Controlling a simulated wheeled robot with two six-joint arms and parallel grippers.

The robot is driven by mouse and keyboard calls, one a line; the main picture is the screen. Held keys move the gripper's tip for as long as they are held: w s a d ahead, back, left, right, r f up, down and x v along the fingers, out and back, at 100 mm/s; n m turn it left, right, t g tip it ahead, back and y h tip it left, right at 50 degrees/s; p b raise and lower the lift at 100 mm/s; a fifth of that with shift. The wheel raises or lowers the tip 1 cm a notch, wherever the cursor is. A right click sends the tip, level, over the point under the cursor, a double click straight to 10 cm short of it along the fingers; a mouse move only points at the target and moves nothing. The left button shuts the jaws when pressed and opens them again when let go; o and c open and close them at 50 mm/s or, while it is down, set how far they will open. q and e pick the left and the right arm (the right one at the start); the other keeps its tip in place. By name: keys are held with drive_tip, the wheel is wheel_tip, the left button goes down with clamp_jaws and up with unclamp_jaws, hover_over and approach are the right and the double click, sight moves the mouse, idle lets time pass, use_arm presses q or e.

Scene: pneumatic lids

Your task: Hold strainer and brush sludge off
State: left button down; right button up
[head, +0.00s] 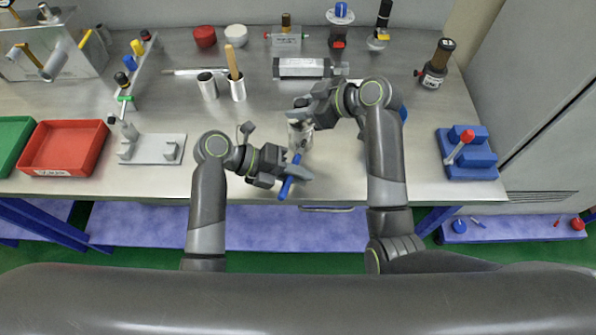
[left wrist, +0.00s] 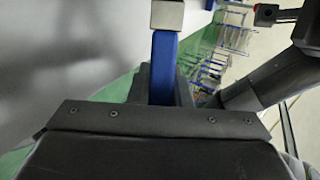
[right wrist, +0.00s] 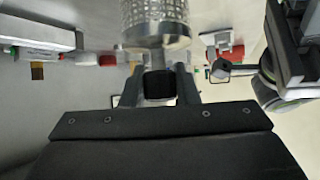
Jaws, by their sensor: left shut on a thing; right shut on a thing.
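A perforated metal strainer (right wrist: 155,16) is held in my right gripper (head: 306,108), which is shut on it. In the head view the strainer (head: 300,135) hangs partly hidden just in front of that gripper, above the table. My left gripper (head: 290,176) is shut on the blue handle of a brush (head: 286,188), near the table's front edge. In the left wrist view the brush (left wrist: 164,70) shows its blue handle and a metal ferrule. The brush points up toward the strainer; I cannot tell whether they touch. The bristles and any sludge cannot be made out.
The steel table (head: 340,200) is clear around the grippers. A grey block (head: 302,68) and two metal cups, one holding a wooden-handled tool (head: 234,64), stand behind. A red tray (head: 64,148) and metal fixture (head: 152,149) lie left, a blue holder (head: 468,160) right.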

sight(297, 189)
use_arm(q)
drive_tip(key=shift+f, duration=0.1)
drive_tip(key=shift+f, duration=0.5)
drive_tip(key=shift+f, duration=0.15)
drive_tip(key=shift+w+f, duration=0.1)
drive_tip(key=shift+f, duration=0.35)
drive_tip(key=shift+f, duration=0.55)
drive_tip(key=shift+r, duration=0.2)
drive_tip(key=shift+a+r, duration=0.1)
drive_tip(key=shift+r, duration=0.3)
